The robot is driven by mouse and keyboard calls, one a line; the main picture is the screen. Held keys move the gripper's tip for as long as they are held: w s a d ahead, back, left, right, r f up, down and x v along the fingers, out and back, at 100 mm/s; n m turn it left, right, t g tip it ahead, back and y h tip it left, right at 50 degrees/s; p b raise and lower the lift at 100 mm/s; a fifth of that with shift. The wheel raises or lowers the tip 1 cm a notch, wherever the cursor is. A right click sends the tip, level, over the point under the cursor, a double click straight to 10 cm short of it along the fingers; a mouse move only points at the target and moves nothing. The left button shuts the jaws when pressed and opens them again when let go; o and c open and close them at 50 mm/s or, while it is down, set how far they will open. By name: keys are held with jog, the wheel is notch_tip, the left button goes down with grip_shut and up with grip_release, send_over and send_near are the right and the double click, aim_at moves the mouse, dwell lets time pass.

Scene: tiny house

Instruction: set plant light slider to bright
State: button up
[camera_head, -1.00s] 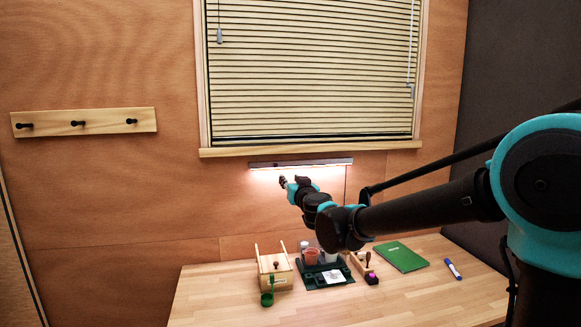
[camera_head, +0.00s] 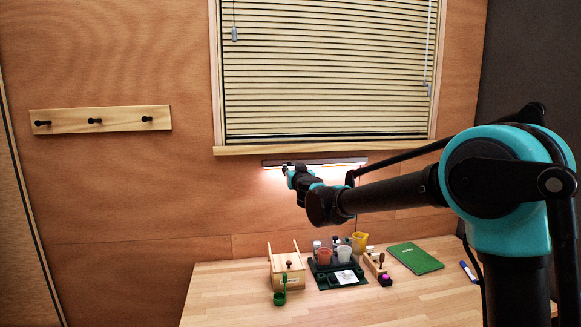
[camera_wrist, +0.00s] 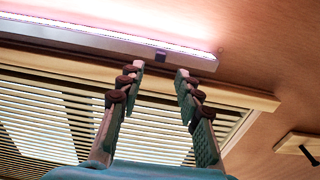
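The plant light (camera_head: 330,162) is a slim grey bar on the wall under the window, glowing pinkish white along its underside. In the wrist view the light bar (camera_wrist: 110,38) crosses the top, appearing upside down. A small dark slider knob (camera_wrist: 161,57) sits on its face near the right end in that view. My gripper (camera_wrist: 158,72) is open and empty, its two fingers apart on either side of the knob's line. I cannot tell whether the fingertips reach around the knob. In the head view my gripper (camera_head: 287,168) is at the bar's left end.
The window sill (camera_head: 330,148) and blind (camera_head: 325,70) are just above the light. A wooden table (camera_head: 225,290) below holds a wooden box (camera_head: 286,270), a dark tray with cups, a green book (camera_head: 415,258) and a marker (camera_head: 468,271). A hook rail (camera_head: 100,120) is at left.

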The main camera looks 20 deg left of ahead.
aim_at(290, 164)
jog(key=x, duration=0.5)
jog(key=shift+w+a, duration=0.1)
jog(key=shift+w, duration=0.25)
grip_shut()
